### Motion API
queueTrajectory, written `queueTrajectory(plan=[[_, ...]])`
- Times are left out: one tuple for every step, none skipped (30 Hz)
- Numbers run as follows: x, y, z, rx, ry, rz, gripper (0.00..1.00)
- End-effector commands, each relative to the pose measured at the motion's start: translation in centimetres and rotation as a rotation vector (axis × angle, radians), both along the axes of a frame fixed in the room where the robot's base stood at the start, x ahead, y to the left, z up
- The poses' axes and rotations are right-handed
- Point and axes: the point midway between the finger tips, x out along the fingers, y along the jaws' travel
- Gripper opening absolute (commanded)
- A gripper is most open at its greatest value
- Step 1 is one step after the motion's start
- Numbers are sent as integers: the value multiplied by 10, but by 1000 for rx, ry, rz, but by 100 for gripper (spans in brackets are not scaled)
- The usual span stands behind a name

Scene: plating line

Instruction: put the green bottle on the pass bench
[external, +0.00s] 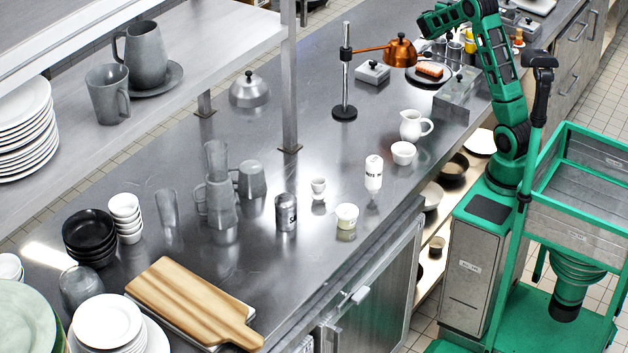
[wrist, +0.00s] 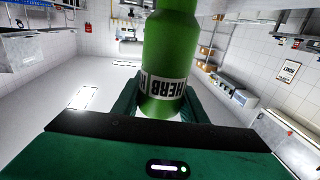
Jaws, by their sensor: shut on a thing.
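In the external view my arm (external: 505,95) rises at the upper right and bends left over the far end of the long steel bench (external: 330,150). I cannot make out the gripper or the bottle clearly there. No sign in view names a pass bench.
A copper lamp (external: 400,50) on a stand hangs near a plate with food (external: 430,71). A white jug (external: 414,126), a small white bowl (external: 403,153) and a white bottle (external: 373,174) stand along the right edge.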

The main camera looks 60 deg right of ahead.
Motion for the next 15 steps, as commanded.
queueTrajectory(plan=[[0, 0, -10, 0, 4, 0, 28], [0, 0, -15, -1, 4, 0, 28], [0, 0, -22, -1, 4, 0, 28], [0, 0, -25, 0, 3, 0, 28], [0, 0, -28, 0, 2, 0, 28], [0, 0, -31, -1, 1, 0, 28], [0, 0, -33, -1, 1, 0, 28], [0, 0, -34, -1, 0, 0, 28], [0, 0, -36, -1, 0, 0, 28], [0, 0, -38, -1, 0, 0, 28], [0, 0, -40, -1, 0, 0, 28], [0, 0, -43, -1, 1, 1, 28], [0, 0, -45, -1, 2, 1, 28], [0, 0, -47, -1, 2, 1, 28], [0, 0, -51, 0, 1, 1, 28]])
